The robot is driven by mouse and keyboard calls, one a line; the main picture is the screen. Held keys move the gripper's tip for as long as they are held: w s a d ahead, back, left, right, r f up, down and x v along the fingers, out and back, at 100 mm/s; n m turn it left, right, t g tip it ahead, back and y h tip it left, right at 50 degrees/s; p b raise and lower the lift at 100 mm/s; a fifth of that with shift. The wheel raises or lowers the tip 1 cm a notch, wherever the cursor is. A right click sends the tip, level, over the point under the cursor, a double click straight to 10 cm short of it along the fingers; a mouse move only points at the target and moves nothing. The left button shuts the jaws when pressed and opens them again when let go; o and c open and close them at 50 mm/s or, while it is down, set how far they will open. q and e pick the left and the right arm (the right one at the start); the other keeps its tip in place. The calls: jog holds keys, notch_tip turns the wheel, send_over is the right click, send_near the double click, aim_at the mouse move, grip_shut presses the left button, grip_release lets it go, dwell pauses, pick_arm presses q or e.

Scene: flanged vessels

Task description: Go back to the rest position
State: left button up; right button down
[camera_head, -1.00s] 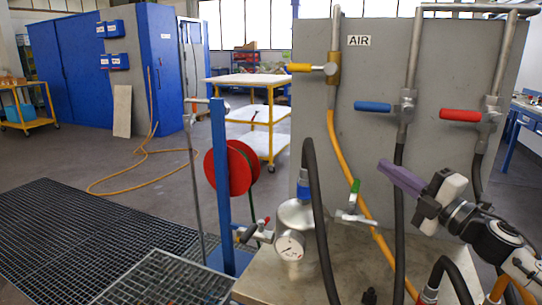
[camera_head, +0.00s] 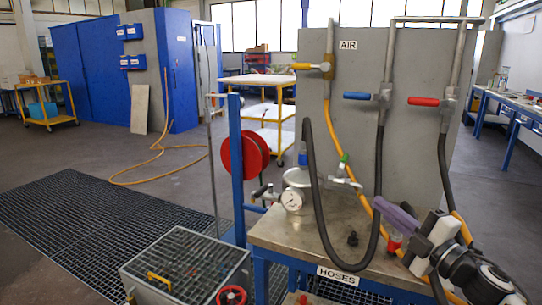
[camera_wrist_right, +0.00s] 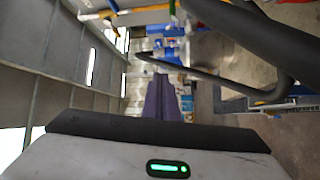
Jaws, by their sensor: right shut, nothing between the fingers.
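My right gripper (camera_head: 391,211) reaches in from the lower right in the head view, over the right part of the bench. Its purple fingers are together with nothing between them, and they also show in the right wrist view (camera_wrist_right: 161,98). In the head view the fingers are in front of the hoses and the panel. A black hose (camera_head: 317,205) hangs in a loop just left of the fingertips. In the right wrist view a thick dark hose (camera_wrist_right: 240,40) crosses close at the upper right. My left gripper is not in view.
A grey panel (camera_head: 355,110) with yellow, blue and red valve handles stands behind the bench (camera_head: 275,232). A pressure gauge (camera_head: 292,200) and a red reel (camera_head: 245,157) are at its left. A metal grating (camera_head: 90,215) covers the floor to the left.

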jog(key=s+a+f+m+g+h, duration=0.1)
jog(key=s+a+f+m, duration=0.15)
jog(key=f, duration=0.45)
jog(key=s+a+f+m+h, duration=0.1)
jog(key=s+a+f+m, duration=0.2)
jog(key=f, duration=0.4)
jog(key=s+a+f+m+g+h, duration=0.2)
jog(key=s+f+m, duration=0.4)
jog(key=s+f, duration=0.6)
jog(key=s+a+f+m+g+h, duration=0.2)
jog(key=s+f+m+g, duration=0.3)
jog(key=s+f, duration=0.7)
jog(key=s+m, duration=0.1)
jog(key=s, duration=0.5)
jog(key=shift+s+f+m+g, duration=0.2)
jog(key=shift+f+m+g, duration=0.1)
jog(key=shift+f+m, duration=0.1)
jog(key=shift+a, duration=0.1)
